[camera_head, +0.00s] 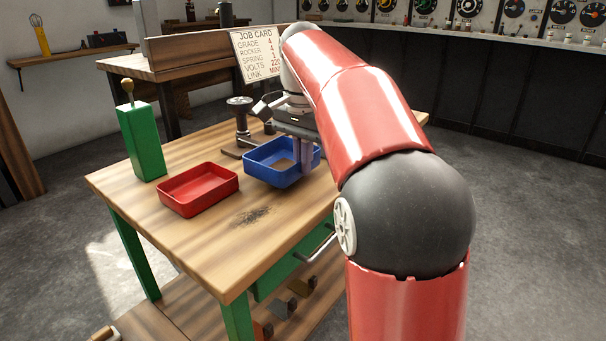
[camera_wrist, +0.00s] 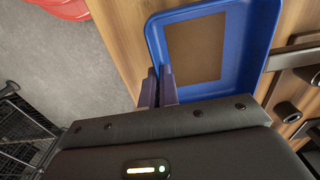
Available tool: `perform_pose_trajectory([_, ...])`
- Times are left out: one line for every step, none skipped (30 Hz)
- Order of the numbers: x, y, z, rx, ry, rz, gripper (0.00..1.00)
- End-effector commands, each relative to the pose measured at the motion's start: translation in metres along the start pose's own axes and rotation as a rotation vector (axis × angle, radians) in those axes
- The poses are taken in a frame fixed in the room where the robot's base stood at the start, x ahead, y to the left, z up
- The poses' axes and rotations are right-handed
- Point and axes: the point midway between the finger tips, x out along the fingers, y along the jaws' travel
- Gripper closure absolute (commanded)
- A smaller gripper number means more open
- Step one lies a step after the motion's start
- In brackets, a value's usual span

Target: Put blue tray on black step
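The blue tray (camera_head: 262,174) is at the right part of the wooden table in the head view. It is a shallow open box with a brown rectangle on its floor, and it fills the top of the wrist view (camera_wrist: 236,82). My gripper (camera_head: 301,158) reaches down at the tray's near right side. In the wrist view its two fingers (camera_wrist: 158,88) stand close together on either side of the tray wall, closed on it. I cannot tell whether the tray touches the tabletop. I cannot clearly pick out a black step; my arm hides part of the table.
A red tray (camera_head: 198,190) lies left of the blue one, with a green block with a knobbed lever (camera_head: 141,140) behind it. A dark stand with a round top (camera_head: 240,122) is behind the blue tray.

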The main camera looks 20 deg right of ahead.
Motion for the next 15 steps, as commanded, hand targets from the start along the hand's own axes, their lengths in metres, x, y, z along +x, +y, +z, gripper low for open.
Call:
perform_pose_trajectory([0.011, 0.001, 0.001, 0.0, -0.002, 0.002, 1.0])
perform_pose_trajectory([0.016, 0.001, 0.0, 0.0, -0.002, 0.002, 1.0])
perform_pose_trajectory([0.02, 0.0, 0.0, 0.0, -0.001, 0.001, 1.0])
perform_pose_trajectory([0.022, 0.0, 0.0, 0.0, -0.001, 0.001, 1.0])
perform_pose_trajectory([0.023, 0.0, 0.0, 0.0, -0.001, 0.001, 1.0])
perform_pose_trajectory([0.022, 0.0, 0.0, 0.0, 0.0, 0.001, 1.0])
perform_pose_trajectory([0.022, 0.0, 0.0, 0.0, 0.0, 0.0, 1.0])
perform_pose_trajectory([0.021, 0.0, 0.0, 0.0, 0.0, 0.0, 1.0])
perform_pose_trajectory([0.021, 0.0, 0.0, 0.0, 0.0, 0.0, 1.0])
perform_pose_trajectory([0.021, 0.0, 0.0, 0.0, 0.0, 0.0, 1.0])
perform_pose_trajectory([0.021, 0.0, 0.0, 0.0, 0.0, 0.0, 1.0])
perform_pose_trajectory([0.022, 0.0, 0.0, 0.0, 0.0, 0.0, 1.0])
perform_pose_trajectory([0.023, 0.0, 0.0, 0.0, 0.0, 0.0, 1.0])
perform_pose_trajectory([0.024, 0.0, 0.0, 0.0, -0.001, 0.0, 1.0])
perform_pose_trajectory([0.025, 0.0, 0.0, 0.0, 0.0, 0.0, 1.0])
